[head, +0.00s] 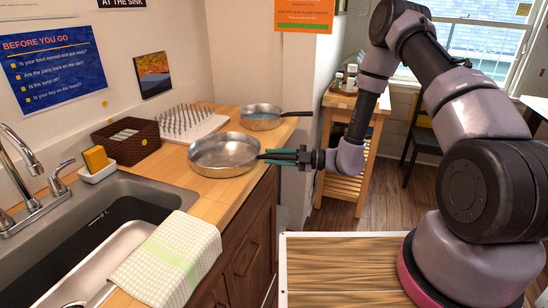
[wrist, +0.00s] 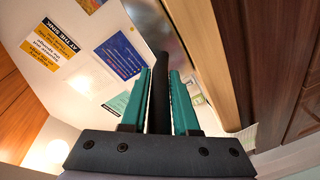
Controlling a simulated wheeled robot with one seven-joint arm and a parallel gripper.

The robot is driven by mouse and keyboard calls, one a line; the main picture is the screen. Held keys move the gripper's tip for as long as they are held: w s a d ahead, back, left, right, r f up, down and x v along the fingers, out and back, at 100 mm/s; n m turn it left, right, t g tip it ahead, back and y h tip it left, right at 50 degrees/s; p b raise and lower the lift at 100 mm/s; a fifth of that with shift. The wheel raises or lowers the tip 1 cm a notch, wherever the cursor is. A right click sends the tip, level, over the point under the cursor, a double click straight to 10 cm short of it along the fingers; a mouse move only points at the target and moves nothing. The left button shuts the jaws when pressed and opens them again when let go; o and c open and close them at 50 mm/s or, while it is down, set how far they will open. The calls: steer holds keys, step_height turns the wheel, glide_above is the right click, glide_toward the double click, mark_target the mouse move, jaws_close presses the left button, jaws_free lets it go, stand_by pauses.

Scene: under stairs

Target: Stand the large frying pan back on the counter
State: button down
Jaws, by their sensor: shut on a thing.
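The large frying pan (head: 222,150) is a round silver pan. It is level at the counter's right edge, and I cannot tell whether its base touches the wood. My gripper (head: 275,156) reaches in from the right and is shut on the pan's dark handle. In the wrist view the dark handle (wrist: 160,95) runs between the teal fingers of my gripper (wrist: 159,73). Part of the silver pan body (wrist: 155,22) shows beyond the fingertips. The wooden counter (head: 203,205) lies under and in front of the pan.
A smaller pan (head: 262,117) stands behind, its handle pointing right. A white spiked drying rack (head: 205,128) and a brown basket (head: 128,150) are on the left. The sink (head: 130,205) and a checked towel (head: 170,255) are in front. Bare counter shows between towel and pan.

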steer(key=c, duration=0.7)
jaws_free()
steer(key=shift+d, duration=0.3)
steer(key=s+d, duration=0.2)
steer(key=d, duration=0.9)
steer(key=s+d+r+n+g+h, duration=0.2)
steer(key=s+r+n+h, duration=0.15)
steer(key=r+n, duration=0.7)
steer(key=s+d+r+n+g+h, duration=0.1)
steer(key=s+r+n+g+h, duration=0.25)
steer(key=r+n, duration=0.65)
steer(key=s+d+r+n+t+h, duration=0.2)
steer(key=s+d+r+n+t, duration=0.1)
steer(key=d+r+n, duration=0.1)
steer(key=s+d+r+n+t+h, duration=0.3)
steer(key=r+n, duration=0.3)
steer(key=n, duration=0.3)
steer(key=s+d+r+n+t+h, duration=0.3)
steer(key=s+d+r+n+t, duration=0.1)
steer(key=s+d+r+n, duration=0.1)
steer(key=shift+r+n, duration=0.5)
steer(key=shift+n, duration=0.75)
